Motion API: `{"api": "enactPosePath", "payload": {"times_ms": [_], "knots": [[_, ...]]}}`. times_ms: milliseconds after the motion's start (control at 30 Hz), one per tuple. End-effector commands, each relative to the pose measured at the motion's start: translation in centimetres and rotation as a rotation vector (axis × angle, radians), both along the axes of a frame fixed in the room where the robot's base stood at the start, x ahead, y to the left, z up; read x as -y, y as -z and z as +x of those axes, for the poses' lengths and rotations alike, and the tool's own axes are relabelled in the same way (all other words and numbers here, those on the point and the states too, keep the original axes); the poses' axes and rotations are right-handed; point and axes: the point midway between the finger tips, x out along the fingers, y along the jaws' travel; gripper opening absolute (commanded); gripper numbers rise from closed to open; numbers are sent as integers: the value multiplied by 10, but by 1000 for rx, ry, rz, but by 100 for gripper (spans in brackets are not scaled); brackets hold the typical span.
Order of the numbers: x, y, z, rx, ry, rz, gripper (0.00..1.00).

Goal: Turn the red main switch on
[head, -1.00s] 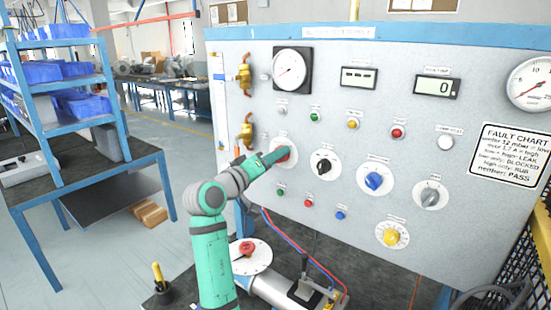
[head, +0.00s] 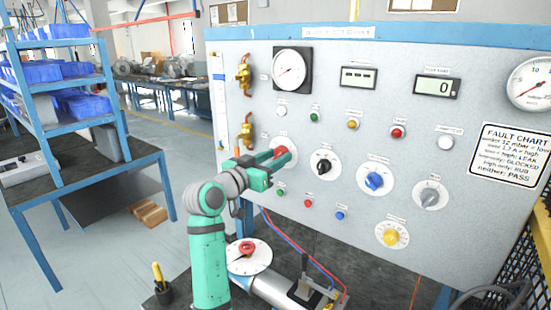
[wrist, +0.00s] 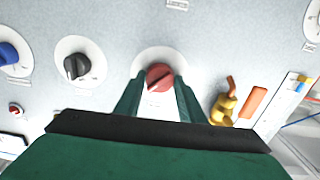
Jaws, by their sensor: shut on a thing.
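The red main switch (head: 281,151) is a round red knob on a white disc at the left of the upright panel. It also shows in the wrist view (wrist: 159,77), with a pale pointer line on its face. My gripper (head: 279,155) reaches it from the lower left. In the wrist view the two green fingers of my gripper (wrist: 158,90) stand on either side of the red knob and are shut on it. The lower part of the white disc is partly hidden between the fingers. I cannot read the disc's markings.
A black knob (head: 324,164), a blue knob (head: 374,181) and a grey knob (head: 430,197) sit to the right on the panel. Brass valves (head: 245,130) stick out at its left edge.

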Motion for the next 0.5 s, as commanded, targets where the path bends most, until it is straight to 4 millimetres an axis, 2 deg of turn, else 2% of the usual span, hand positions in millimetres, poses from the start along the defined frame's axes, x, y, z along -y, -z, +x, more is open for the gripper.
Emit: {"api": "enactPosePath", "payload": {"times_ms": [500], "knots": [[1,3,0,20,2,38,14]]}}
